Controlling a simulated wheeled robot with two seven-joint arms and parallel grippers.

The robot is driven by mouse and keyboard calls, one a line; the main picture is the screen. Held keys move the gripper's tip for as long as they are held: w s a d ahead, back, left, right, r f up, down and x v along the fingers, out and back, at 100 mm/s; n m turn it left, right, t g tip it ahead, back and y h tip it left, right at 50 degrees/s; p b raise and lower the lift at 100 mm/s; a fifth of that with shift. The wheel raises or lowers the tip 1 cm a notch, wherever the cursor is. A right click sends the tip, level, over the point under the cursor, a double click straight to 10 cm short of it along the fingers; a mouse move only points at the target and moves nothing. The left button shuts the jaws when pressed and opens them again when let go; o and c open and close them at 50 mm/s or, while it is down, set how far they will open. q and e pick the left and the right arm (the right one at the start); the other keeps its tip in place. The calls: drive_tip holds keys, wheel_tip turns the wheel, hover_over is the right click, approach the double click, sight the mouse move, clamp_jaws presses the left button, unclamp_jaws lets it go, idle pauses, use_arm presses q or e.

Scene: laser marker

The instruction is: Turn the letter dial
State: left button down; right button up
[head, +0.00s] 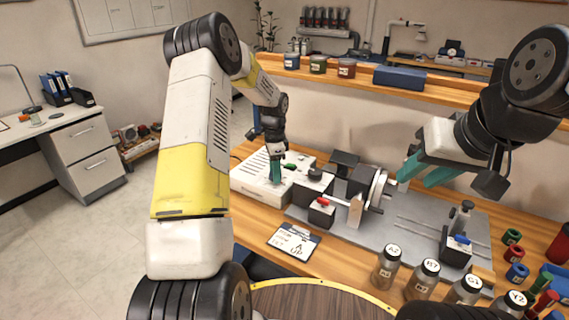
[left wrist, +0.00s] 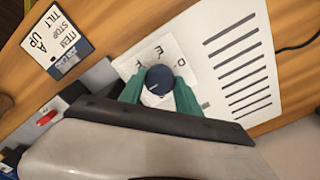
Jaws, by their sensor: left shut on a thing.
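The letter dial (left wrist: 159,79) is a round dark blue knob with a pale pointer line on a white plate with printed letters, in the left wrist view. The letters are small and partly covered, so I cannot tell which one it points at. My left gripper (left wrist: 158,92) has its green fingers on both sides of the dial, shut on it. In the head view my left gripper (head: 276,172) reaches down onto the white control box (head: 250,184) and hides the dial. My right gripper (head: 425,170) is empty, fingers apart, above the right of the machine.
A card (head: 294,241) reading "A" and "UP" lies in front of the machine (head: 345,226). Labelled bottles (head: 388,267) stand at the front right, with coloured rings (head: 513,254) behind them. Jars and a blue box (head: 399,78) sit on the back ledge.

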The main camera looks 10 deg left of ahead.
use_arm(q)
drive_tip(key=shift+r, duration=0.1)
idle(0.3)
drive_tip(key=c, duration=0.9)
unclamp_jaws()
drive_tip(key=shift+o, duration=0.2)
wheel_tip(320, 180, up, 8)
drive_tip(key=shift+f, duration=0.15)
wheel_tip(320, 180, up, 7)
